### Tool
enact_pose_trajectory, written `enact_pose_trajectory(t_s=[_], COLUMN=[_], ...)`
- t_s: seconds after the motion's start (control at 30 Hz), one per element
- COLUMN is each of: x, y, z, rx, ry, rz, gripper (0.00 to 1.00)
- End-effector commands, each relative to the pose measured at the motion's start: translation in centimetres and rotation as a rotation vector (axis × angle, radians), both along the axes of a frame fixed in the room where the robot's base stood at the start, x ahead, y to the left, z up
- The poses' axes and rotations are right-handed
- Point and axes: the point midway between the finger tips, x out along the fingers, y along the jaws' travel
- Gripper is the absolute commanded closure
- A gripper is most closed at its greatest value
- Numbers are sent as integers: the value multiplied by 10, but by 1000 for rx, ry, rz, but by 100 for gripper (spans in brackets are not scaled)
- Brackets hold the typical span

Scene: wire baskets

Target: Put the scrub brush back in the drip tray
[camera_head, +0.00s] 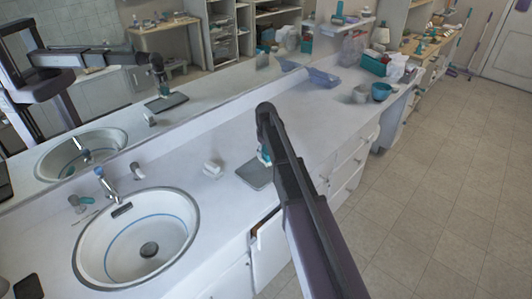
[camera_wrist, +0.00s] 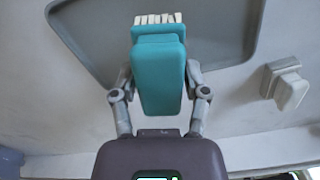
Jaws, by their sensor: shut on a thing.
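The scrub brush is a teal block with white bristles (camera_wrist: 158,75). My gripper (camera_wrist: 158,88) is shut on it, one finger on each side. In the head view, a bit of the teal brush (camera_head: 264,154) shows beside my arm, which hides the rest. The drip tray (camera_wrist: 225,35) is a flat grey tray with a raised rim, behind the brush in the wrist view. It lies on the counter right of the sink in the head view (camera_head: 256,177). The brush is over the tray. I cannot tell whether they touch.
A small white block (camera_head: 212,168) lies left of the tray. The round sink (camera_head: 140,235) and tap (camera_head: 105,184) are farther left. A mirror (camera_head: 100,90) runs along the back of the counter. Bowls (camera_head: 381,91) stand at the far end; the counter between is mostly clear.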

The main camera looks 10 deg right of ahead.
Motion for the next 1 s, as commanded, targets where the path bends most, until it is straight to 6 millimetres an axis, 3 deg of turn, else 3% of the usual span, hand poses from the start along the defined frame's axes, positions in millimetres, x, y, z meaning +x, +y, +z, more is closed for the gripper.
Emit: enact_pose_trajectory(t_s=[0.4,1.0], x=[0,0], y=[0,0], z=[-25,-27], rx=[0,0], ry=[0,0], rz=[0,0], gripper=[100,100])
